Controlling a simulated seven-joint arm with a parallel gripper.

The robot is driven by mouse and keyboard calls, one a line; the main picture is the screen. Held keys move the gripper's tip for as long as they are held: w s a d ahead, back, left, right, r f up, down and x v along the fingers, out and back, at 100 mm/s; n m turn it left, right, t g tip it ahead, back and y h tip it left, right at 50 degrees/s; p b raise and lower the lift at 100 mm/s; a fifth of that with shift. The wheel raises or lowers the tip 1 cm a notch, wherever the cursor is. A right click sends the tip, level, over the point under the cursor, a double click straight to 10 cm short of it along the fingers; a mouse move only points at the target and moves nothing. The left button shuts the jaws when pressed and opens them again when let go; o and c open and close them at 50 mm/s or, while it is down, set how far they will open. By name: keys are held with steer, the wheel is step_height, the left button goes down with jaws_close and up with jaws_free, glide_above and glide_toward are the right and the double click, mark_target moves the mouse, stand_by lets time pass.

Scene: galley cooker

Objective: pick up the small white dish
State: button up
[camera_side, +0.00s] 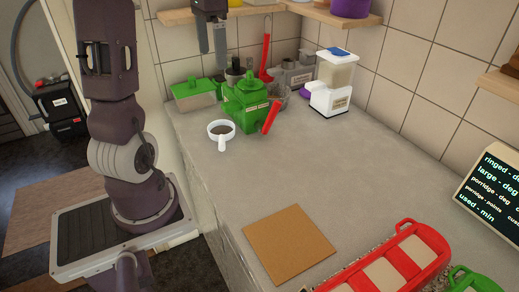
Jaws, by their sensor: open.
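The small white dish (220,143) is round with a short handle pointing toward the camera. It sits on the grey counter near its left edge, and its inside looks dark grey. My gripper (212,58) hangs at the top of the view, well above the dish and apart from it. Its two fingers point down with a gap between them, and nothing shows in that gap.
A green pot-like container (243,97) with a red handle stands close behind the dish. A green-lidded box (194,94) and a white dispenser (333,88) stand farther back. A tan board (288,243) and red tray (442,241) lie in front. The middle counter is clear.

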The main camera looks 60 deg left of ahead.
steer(key=s+d+t, duration=0.2)
steer(key=d, duration=0.9)
steer(key=s+d+r+t, duration=0.1)
steer(key=s+d+t, duration=0.1)
steer(key=d, duration=1)
steer(key=shift+s+r+y, duration=0.2)
steer(key=shift+s+y, duration=0.2)
steer(key=shift+s, duration=0.05)
steer(key=shift+t+h, duration=0.4)
steer(key=shift+t, duration=0.4)
steer(key=s+d+f, duration=0.2)
steer(key=s+d, duration=0.1)
steer(key=s+d+f, duration=0.1)
steer(key=s+d, duration=0.1)
steer(key=shift+s+f, duration=0.1)
steer(key=shift+s, duration=0.05)
steer(key=c, duration=0.4)
steer(key=shift+o, duration=0.2)
